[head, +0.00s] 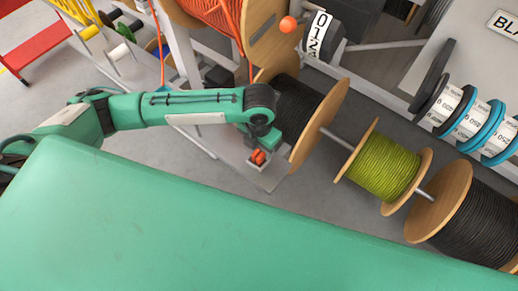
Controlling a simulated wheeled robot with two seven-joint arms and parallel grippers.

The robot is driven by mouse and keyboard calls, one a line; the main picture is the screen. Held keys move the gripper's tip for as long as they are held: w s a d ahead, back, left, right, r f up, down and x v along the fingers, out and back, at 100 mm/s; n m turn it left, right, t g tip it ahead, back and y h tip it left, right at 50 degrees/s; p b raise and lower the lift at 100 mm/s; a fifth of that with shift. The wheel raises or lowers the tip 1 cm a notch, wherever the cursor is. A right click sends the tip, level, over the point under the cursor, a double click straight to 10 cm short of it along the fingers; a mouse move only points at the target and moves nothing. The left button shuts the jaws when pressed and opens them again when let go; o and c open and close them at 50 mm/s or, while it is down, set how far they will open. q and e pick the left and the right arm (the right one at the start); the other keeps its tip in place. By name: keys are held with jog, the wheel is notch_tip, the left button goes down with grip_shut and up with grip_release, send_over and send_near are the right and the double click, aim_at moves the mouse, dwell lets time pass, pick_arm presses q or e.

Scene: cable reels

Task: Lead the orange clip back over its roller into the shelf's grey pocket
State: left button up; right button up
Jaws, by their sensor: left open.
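The orange clip (258,156) is at the grey pocket (254,167) near the end of the light grey shelf (213,142). From this angle it appears to sit in the pocket, and how deep it sits I cannot tell. My left gripper (259,148) points down right above the clip. Its jaws are open, but the fingertips are small and partly hidden by my wrist. Orange cable (212,14) is wound on a large wooden reel, and a strand hangs down behind my forearm. I cannot make out the roller clearly. My right gripper is out of view.
Close right of the pocket stands a wooden reel of black cable (297,105). A yellow-green reel (384,165) and another black reel (478,226) follow on the same bar. An orange ball (288,24) and a number counter (320,38) are above. Grey floor (330,205) shows below.

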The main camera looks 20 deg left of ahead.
pick_arm(q)
notch_tip(320, 180, up, 11)
jog(key=b, duration=0.1)
dwell(0.7)
